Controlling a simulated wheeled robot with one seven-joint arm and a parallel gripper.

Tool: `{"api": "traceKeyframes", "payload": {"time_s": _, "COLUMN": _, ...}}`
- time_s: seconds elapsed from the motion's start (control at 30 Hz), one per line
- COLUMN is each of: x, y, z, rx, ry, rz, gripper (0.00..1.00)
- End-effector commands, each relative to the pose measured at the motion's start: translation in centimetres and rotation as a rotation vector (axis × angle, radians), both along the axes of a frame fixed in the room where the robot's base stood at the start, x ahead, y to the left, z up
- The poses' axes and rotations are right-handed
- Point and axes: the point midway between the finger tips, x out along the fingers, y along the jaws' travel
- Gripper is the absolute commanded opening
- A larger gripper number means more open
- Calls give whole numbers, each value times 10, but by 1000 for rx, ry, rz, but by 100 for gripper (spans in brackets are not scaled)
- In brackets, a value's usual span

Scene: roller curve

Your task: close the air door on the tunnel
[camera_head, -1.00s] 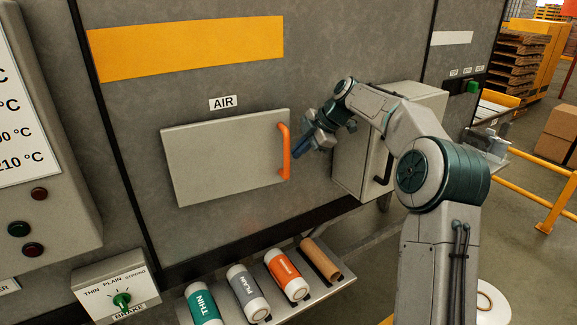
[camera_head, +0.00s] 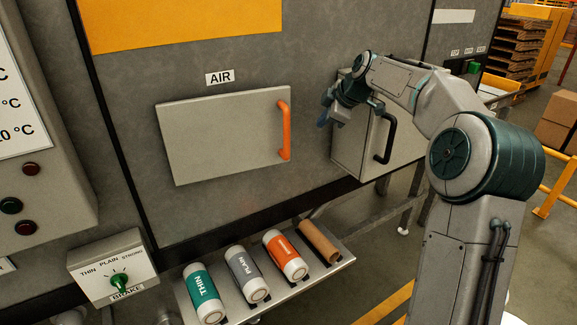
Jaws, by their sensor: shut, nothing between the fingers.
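The air door (camera_head: 222,138) is a light grey panel with an orange upright handle (camera_head: 284,125) at its right edge. It sits below the AIR label (camera_head: 220,77) on the dark grey tunnel wall (camera_head: 200,50) and looks flush or nearly flush with it; any small gap is too fine to tell. My gripper (camera_head: 323,121) is to the right of the orange handle, apart from it, in front of the grey box with a black handle. Its fingers are shut and empty.
The grey box (camera_head: 350,140) with a black handle (camera_head: 386,138) stands right of the air door. Below, a shelf (camera_head: 335,262) holds several rolls, including THIN (camera_head: 202,292) and PLAIN (camera_head: 246,272). A brake dial box (camera_head: 112,267) is at lower left.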

Motion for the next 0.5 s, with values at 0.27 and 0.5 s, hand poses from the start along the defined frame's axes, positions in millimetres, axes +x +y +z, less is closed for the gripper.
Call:
{"api": "traceKeyframes", "payload": {"time_s": 0.27, "x": -3, "y": -7, "z": -50, "rx": 103, "ry": -135, "rz": -380, "gripper": 0}}
{"api": "traceKeyframes", "payload": {"time_s": 0.5, "x": -28, "y": 0, "z": -79, "rx": 293, "ry": -289, "rz": -585, "gripper": 0}}
